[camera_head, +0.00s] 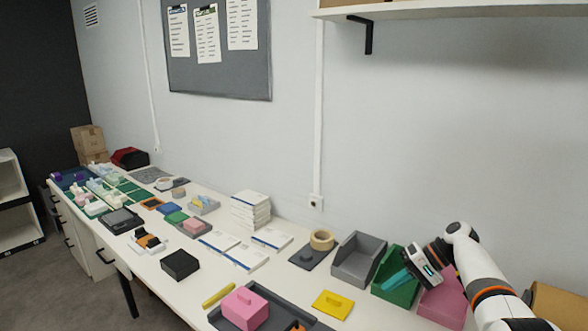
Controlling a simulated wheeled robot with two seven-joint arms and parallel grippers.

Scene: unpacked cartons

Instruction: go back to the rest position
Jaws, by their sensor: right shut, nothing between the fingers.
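My right arm comes in from the right edge. My right gripper (417,273) is shut and empty, above the green bin (399,292) and beside the pink bin (442,304). A teal thing (395,281) shows in the green bin close to the fingers; the fingertips are too small to make out clearly. My left gripper is not in view.
A grey bin (359,258) stands left of the green one. A pink lidded box (245,308) sits on a dark tray (275,301) in front, near a yellow piece (332,304). White boxes (250,211) and a tape roll (321,239) stand farther back. A shelf (450,10) hangs above.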

